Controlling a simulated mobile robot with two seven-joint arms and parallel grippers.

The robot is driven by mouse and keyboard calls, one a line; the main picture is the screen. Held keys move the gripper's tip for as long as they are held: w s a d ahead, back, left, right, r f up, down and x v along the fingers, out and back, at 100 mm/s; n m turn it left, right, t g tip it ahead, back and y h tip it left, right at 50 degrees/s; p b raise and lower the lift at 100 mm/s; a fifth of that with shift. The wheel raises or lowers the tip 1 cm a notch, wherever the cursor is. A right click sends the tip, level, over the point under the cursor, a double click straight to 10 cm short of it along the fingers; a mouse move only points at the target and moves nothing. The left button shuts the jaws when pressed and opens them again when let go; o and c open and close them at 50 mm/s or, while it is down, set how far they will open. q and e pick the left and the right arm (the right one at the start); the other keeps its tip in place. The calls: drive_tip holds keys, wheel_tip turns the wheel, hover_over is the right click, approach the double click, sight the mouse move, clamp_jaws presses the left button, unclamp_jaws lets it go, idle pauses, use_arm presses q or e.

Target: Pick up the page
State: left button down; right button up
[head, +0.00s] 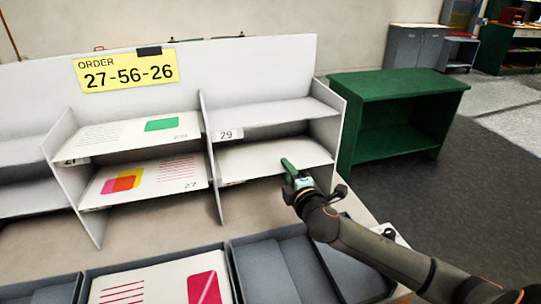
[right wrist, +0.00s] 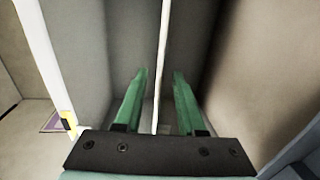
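Several printed pages show in the head view. A page numbered 29 with a green block (head: 161,124) lies on the upper middle shelf. A page numbered 27 with orange and pink squares (head: 127,180) lies on the shelf below. A page with a pink block (head: 203,288) lies in a front tray. My right gripper (head: 287,164) is at the front of the lower right shelf (head: 260,162). In the right wrist view its green fingers (right wrist: 160,74) are apart, with a thin white edge between them; I cannot tell whether this is a shelf or a page. My left gripper is out of view.
A yellow order sign (head: 126,70) reading 27-56-26 tops the white rack (head: 275,60). Grey trays (head: 279,270) line the front. A green cabinet (head: 395,85) stands right of the rack, with open floor beyond.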

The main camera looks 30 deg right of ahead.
drive_tip(key=shift+w, duration=0.25)
drive_tip(key=shift+c, duration=0.3)
clamp_jaws()
